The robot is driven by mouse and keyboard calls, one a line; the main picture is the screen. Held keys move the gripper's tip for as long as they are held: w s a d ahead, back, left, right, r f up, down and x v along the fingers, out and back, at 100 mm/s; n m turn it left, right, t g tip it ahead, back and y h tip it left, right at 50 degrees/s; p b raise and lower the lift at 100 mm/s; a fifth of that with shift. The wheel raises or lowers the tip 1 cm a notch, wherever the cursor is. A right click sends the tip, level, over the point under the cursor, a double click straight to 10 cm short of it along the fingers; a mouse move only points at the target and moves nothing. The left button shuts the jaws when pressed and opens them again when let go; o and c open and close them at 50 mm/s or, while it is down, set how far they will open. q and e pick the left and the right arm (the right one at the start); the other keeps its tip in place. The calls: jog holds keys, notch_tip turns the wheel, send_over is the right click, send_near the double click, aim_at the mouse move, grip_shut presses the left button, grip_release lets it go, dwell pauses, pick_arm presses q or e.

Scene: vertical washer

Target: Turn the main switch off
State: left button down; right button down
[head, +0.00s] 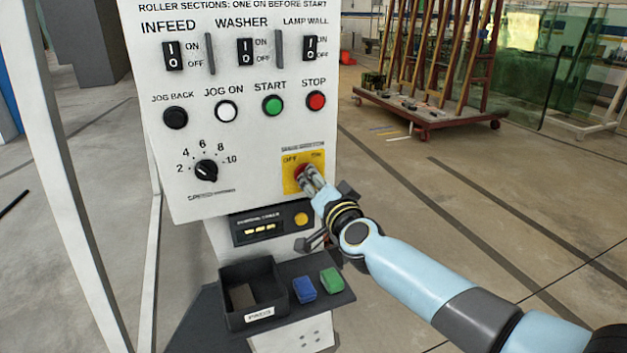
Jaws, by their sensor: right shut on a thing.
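The main switch (299,170) is a red rotary knob on a yellow plate (289,186) at the lower right of the white control panel (245,140). The plate reads OFF at its upper left and ON at its upper right. My right gripper (306,175) reaches in from the lower right and is shut on the red knob. The fingers cover much of the knob, so I cannot tell which way it points. My left gripper is not in view.
Below, a shelf holds a black bin (253,318), a blue block (303,290) and a green block (332,279). The floor at right is open before a rack (425,110).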

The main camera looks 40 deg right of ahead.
jog(key=n+p, duration=0.1)
jog(key=n, duration=0.3)
jog(key=n+p, duration=0.2)
jog(key=n, duration=0.2)
jog(key=n+p, duration=0.2)
jog(key=n, duration=0.2)
jog(key=shift+a, duration=0.3)
jog(key=n, duration=0.5)
jog(key=shift+a+n, duration=0.1)
jog(key=shift+n, duration=0.3)
jog(key=shift+f, duration=0.1)
jog(key=c, duration=1.4)
grip_release()
jog(key=shift+o, duration=0.2)
